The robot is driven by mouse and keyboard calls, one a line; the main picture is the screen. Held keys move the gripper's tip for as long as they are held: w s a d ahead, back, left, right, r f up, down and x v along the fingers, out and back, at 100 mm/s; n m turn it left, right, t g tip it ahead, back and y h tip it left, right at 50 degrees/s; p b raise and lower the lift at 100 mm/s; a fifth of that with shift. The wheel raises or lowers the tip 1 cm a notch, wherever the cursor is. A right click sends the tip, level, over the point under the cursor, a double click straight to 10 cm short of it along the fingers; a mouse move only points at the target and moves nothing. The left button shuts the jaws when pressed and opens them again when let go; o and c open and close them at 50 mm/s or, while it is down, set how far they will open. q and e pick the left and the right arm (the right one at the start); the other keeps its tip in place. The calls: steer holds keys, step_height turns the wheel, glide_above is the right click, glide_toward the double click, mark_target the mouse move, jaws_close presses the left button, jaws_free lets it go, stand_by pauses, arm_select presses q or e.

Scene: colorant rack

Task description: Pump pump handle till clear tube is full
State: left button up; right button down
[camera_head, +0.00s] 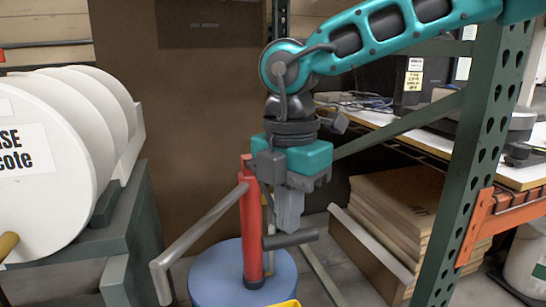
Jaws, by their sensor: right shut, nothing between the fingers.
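A red upright pump (251,225) stands on a blue round drum lid (215,275). A grey bent pipe (200,225) runs from its upper part down to the left. A short dark grey bar (290,240) sticks out to the right low on the pump; I cannot tell whether it is the pump handle. My right gripper (289,222) points down just right of the red pump, in front of the brown panel. Its fingers are shut and empty, their tips just above the dark bar; I cannot tell if they touch it. No clear tube can be made out. My left gripper is not in view.
Large white drums (45,165) lie on a grey-green rack (140,220) at the left. A green perforated post (478,150) with an orange beam (478,225) stands at the right. Stacked cardboard (400,205) lies under a cluttered table. A yellow edge (285,303) shows at the bottom.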

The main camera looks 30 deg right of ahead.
arm_select(q)
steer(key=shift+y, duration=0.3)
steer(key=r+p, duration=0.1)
steer(key=p, duration=0.1)
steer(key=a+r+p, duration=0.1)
steer(key=p, duration=0.1)
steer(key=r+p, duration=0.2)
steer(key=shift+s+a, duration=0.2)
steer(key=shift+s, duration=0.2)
arm_select(e)
step_height(320, 180, up, 11)
steer(key=shift+f, duration=0.15)
